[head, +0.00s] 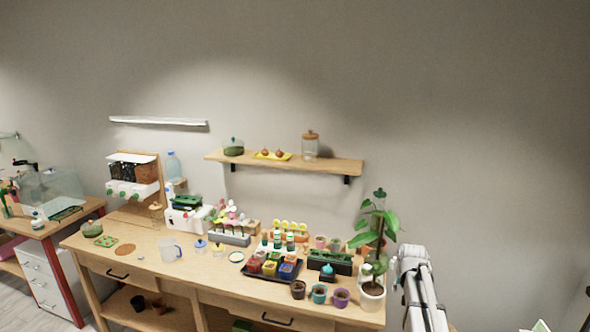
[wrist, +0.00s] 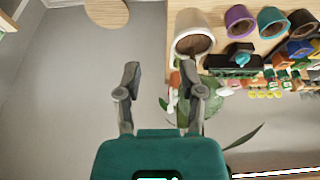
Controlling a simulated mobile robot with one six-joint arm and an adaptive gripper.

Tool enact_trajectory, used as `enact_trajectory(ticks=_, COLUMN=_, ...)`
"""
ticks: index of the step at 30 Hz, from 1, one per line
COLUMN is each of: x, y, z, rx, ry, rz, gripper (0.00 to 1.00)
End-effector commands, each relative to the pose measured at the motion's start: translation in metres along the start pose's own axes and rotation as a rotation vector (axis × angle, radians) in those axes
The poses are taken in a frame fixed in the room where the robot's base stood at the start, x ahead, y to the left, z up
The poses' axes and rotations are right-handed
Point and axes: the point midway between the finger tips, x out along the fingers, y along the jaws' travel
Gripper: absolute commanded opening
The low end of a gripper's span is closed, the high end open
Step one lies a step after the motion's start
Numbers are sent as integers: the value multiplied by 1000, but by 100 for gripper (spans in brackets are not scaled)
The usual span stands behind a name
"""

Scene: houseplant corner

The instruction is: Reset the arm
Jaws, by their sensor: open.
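My gripper (wrist: 162,85) shows in the wrist view with its two dark grey fingers spread apart. Nothing is between them; grey floor and wall lie behind the gap. In the head view my white arm (head: 418,290) rises at the right end of the workbench (head: 205,285), beside the potted plant; the fingers cannot be made out there. The plant's white pot (head: 372,295) is the nearest thing to the gripper. In the wrist view the white pot (wrist: 193,38) appears just above the right finger, and that finger overlaps some green leaves.
Small purple (head: 341,297), teal (head: 319,293) and dark (head: 298,289) pots line the bench's front edge. A black tray (head: 262,274) of coloured pots stands behind them. The space right of my arm looks mostly clear.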

Motion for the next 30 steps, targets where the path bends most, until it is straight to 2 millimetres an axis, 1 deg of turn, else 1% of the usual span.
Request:
enact_trajectory(ticks=1, x=2, y=-6, z=12, rx=-8, ry=-10, rz=-3, gripper=51)
enact_trajectory(ticks=3, x=3, y=-12, z=23, rx=-16, ry=-22, rz=-6, gripper=51)
enact_trajectory(ticks=7, x=6, y=-29, z=52, rx=-39, ry=-55, rz=-15, gripper=51)
enact_trajectory(ticks=11, x=8, y=-49, z=91, rx=-70, ry=-97, rz=-25, gripper=51)
enact_trajectory(ticks=14, x=11, y=-67, z=132, rx=-103, ry=-143, rz=-34, gripper=51)
enact_trajectory(ticks=15, x=12, y=-75, z=153, rx=-119, ry=-165, rz=-38, gripper=51)
enact_trajectory(ticks=17, x=13, y=-86, z=184, rx=-144, ry=-199, rz=-43, gripper=51)
enact_trajectory(ticks=18, x=13, y=-92, z=203, rx=-159, ry=-221, rz=-46, gripper=51)
enact_trajectory(ticks=21, x=12, y=-105, z=245, rx=-195, ry=-272, rz=-51, gripper=51)
enact_trajectory(ticks=22, x=12, y=-108, z=255, rx=-204, ry=-284, rz=-52, gripper=51)
enact_trajectory(ticks=24, x=11, y=-113, z=275, rx=-222, ry=-309, rz=-54, gripper=51)
enact_trajectory(ticks=25, x=10, y=-114, z=281, rx=-228, ry=-318, rz=-55, gripper=51)
enact_trajectory(ticks=27, x=9, y=-117, z=292, rx=-239, ry=-334, rz=-55, gripper=51)
enact_trajectory(ticks=30, x=8, y=-119, z=300, rx=-246, ry=-346, rz=-56, gripper=51)
